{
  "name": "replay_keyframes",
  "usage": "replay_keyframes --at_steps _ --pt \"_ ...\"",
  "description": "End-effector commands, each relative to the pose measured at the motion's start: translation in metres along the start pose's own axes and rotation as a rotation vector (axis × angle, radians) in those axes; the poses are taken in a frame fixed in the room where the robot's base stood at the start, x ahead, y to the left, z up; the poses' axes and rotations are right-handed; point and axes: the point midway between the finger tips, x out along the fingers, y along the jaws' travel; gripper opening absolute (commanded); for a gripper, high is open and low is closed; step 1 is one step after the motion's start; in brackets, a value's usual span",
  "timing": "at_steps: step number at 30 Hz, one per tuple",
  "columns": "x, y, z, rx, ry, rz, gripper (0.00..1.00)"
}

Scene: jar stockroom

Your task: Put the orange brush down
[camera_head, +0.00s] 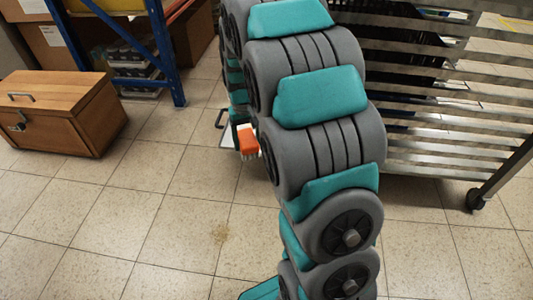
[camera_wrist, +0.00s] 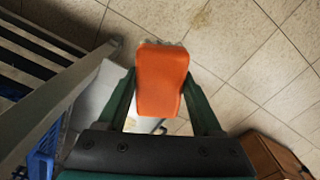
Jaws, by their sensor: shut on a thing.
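The orange brush (camera_head: 247,139) shows beside my arm in the head view, with pale bristles at its lower end. In the wrist view the brush (camera_wrist: 163,80) sits between the two green fingers of my gripper (camera_wrist: 162,92), which is shut on it. The brush is held with the floor beyond it; its height above the floor is hard to tell. In the head view most of my gripper is hidden behind my arm.
A pale flat thing (camera_head: 227,141) with a dark handle lies below the brush, partly hidden. A slatted metal rack (camera_head: 430,140) on wheels stands right. A wooden box (camera_head: 60,125) and a blue-framed shelf (camera_head: 160,50) are left. Tiled floor in front is clear.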

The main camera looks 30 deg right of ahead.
Motion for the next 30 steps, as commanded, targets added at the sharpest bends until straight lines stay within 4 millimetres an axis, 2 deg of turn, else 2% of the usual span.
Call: replay_keyframes --at_steps 1,3,6,10,13,17,30 --pt "0.013 0.009 0.014 0.016 -0.008 -0.001 0.23" --pt "0.028 0.017 0.029 0.031 -0.008 -0.001 0.23" --pt "0.043 0.026 0.047 0.048 -0.005 -0.002 0.23" --pt "0.054 0.032 0.061 0.06 -0.001 -0.003 0.23" --pt "0.059 0.035 0.064 0.064 -0.001 -0.003 0.23" --pt "0.062 0.041 0.048 0.066 0.002 -0.003 0.23" --pt "0.071 0.069 -0.037 0.064 0.002 -0.002 0.23"
